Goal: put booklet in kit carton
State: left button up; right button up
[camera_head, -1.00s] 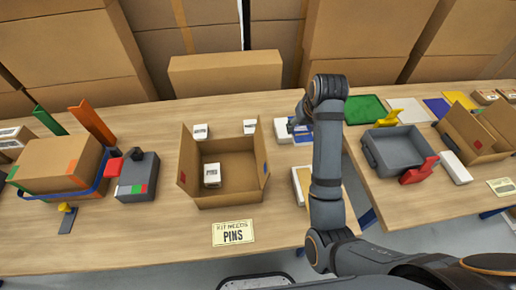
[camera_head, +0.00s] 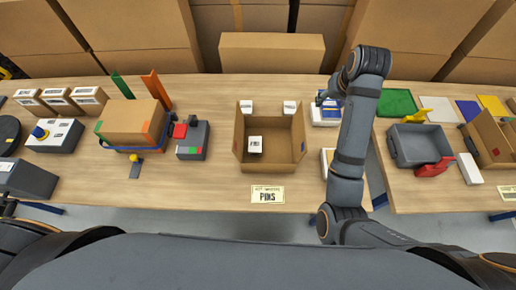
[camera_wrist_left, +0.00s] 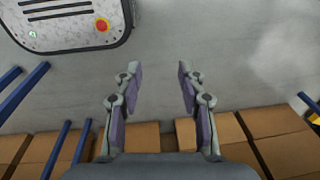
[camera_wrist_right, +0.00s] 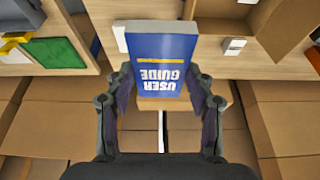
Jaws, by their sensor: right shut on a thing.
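The open brown kit carton (camera_head: 239,136) stands on the table in the head view. It holds a small white box (camera_head: 255,145) labelled PINS, with two white pieces at its back corners. It also shows at the upper right of the right wrist view (camera_wrist_right: 283,22). The blue booklet (camera_wrist_right: 158,52), marked USER GUIDE, lies between the fingers of my right gripper (camera_wrist_right: 161,88), which is shut on it. In the head view the booklet (camera_head: 327,115) is partly hidden, right of the carton. My left gripper (camera_wrist_left: 162,72) is open and empty above the floor.
A card (camera_head: 268,194) reading KIT NEEDS PINS lies before the carton. A grey device (camera_head: 193,140) and a strapped brown box (camera_head: 132,123) stand left.

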aim_at(278, 149)
jog(key=k+j, duration=0.1)
jog(key=j, duration=1.15)
jog(key=k+j, duration=0.15)
jog(key=j, duration=0.5)
jog(key=z, duration=0.05)
